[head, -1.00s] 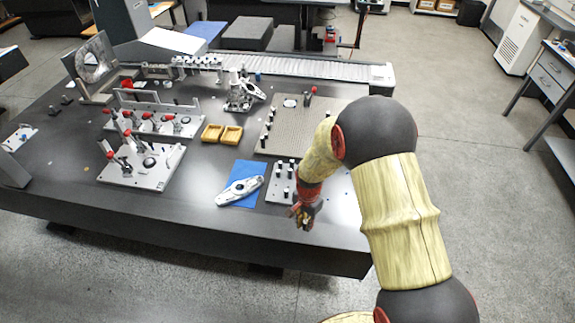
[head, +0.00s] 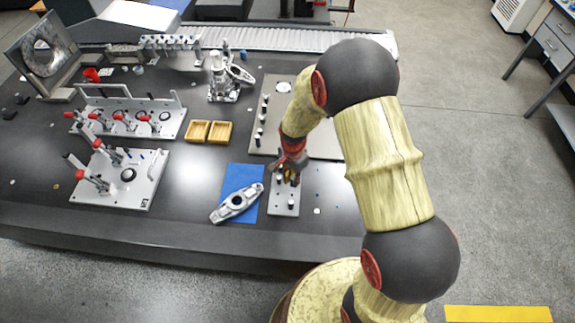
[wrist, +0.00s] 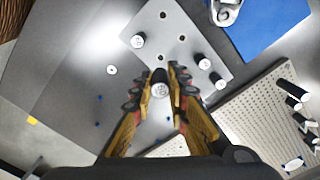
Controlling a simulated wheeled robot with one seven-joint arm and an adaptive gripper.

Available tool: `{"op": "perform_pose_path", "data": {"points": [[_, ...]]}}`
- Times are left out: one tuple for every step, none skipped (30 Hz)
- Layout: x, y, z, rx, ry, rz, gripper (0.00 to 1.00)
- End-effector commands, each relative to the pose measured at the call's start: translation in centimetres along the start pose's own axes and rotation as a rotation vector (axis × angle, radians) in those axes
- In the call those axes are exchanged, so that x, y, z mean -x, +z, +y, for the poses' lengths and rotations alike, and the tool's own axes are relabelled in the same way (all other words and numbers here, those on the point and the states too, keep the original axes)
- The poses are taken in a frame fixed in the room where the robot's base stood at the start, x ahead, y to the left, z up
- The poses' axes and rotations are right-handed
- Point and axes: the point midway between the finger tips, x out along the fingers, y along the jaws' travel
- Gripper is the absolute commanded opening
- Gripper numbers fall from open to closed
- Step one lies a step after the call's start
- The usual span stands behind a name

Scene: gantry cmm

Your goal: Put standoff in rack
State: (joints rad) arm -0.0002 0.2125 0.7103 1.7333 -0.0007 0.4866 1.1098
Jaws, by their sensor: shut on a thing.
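My gripper (head: 289,172) is over the far half of the rack, a small light grey plate (head: 277,209) near the front of the dark table. In the wrist view, my gripper (wrist: 160,78) is shut on a standoff (wrist: 159,90), a short cylinder with a pale marked top. The held standoff appears near the rack's edge; its height and lower end cannot be told. The rack (wrist: 192,18) has several open holes, with other standoffs standing in it: one (wrist: 138,41) on the left, two (wrist: 204,63) (wrist: 217,80) on the right.
A blue mat (head: 238,180) with a silver bracket (head: 238,203) lies left of the rack. A perforated plate (head: 262,143) with dark pegs is behind it. Two yellow trays (head: 208,122) and clamp fixtures (head: 120,180) stand farther left. Small loose parts lie on the table at right.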

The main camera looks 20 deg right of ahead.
Motion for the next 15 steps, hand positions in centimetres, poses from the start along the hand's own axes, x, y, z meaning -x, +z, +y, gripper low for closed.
{"op": "perform_pose_path", "data": {"points": [[-0.1, 0.0, 0.0, 0.0, 0.0, 0.0, 0.0], [-0.1, 0.0, 0.0, 0.0, 0.0, 0.0, 0.0], [-0.2, 0.0, 0.0, 0.0, 0.0, 0.0, 0.0], [-0.3, 0.0, 0.0, 0.0, 0.0, 0.0, 0.0], [-0.3, 0.0, 0.0, 0.0, 0.0, 0.0, 0.0], [-0.5, 0.0, 0.0, 0.0, 0.0, 0.0, 0.0], [-0.6, 0.0, 0.0, 0.0, 0.0, 0.0, 0.0], [-0.8, 0.0, 0.0, 0.0, 0.0, 0.0, 0.0], [-0.9, 0.0, 0.0, 0.0, 0.001, 0.0, 0.0], [-1.1, 0.0, 0.0, 0.0, 0.001, 0.0, 0.0], [-1.3, 0.0, 0.0, 0.0, 0.001, 0.0, 0.0], [-1.5, 0.0, 0.0, 0.0, 0.001, 0.0, 0.0], [-1.7, 0.0, 0.0, 0.0, 0.001, 0.0, 0.0], [-1.9, 0.0, 0.0, 0.0, 0.001, 0.0, 0.0], [-2.1, 0.0, 0.0, 0.0, 0.0, 0.0, 0.0]]}}
